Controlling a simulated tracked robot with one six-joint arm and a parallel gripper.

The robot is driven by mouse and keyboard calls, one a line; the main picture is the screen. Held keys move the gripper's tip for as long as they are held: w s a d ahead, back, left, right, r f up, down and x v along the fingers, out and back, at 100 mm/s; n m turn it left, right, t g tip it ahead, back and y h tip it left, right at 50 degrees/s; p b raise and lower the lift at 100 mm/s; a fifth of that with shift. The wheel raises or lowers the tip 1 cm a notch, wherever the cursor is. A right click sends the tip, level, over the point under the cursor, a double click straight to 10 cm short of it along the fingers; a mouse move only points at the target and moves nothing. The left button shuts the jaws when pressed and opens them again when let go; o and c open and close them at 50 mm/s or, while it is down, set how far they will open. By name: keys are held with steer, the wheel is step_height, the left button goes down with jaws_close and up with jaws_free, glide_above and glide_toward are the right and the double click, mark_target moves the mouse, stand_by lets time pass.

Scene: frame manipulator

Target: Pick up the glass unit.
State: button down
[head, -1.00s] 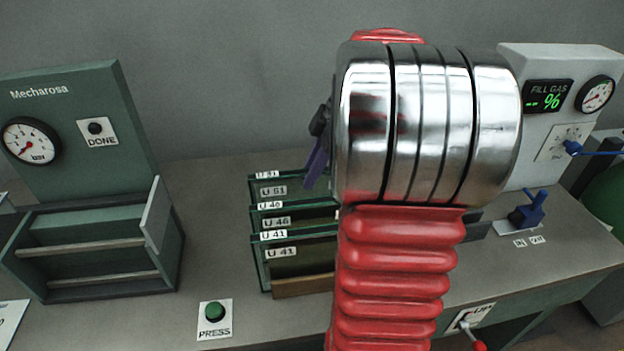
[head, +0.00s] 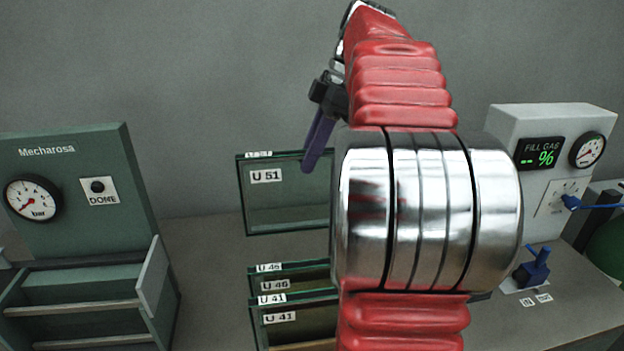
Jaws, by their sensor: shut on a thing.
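My gripper (head: 312,166) has dark purple fingers and is shut on the top edge of the glass unit labelled U 51 (head: 285,208). The unit hangs upright in the air, above and behind the other glass units. Its right part is hidden behind my red and chrome arm. Two more glass units, U 46 (head: 310,273) and U 41 (head: 315,325), stand one behind the other below it, with their right parts also hidden by my arm.
A green Mecharosa station (head: 90,175) with a pressure gauge and open tray is at left. A white fill gas box (head: 553,125) with display, gauge and blue valve handle (head: 533,268) is at right. The bench between the left station and the units is clear.

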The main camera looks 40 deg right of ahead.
steer(key=shift+r, duration=3.05)
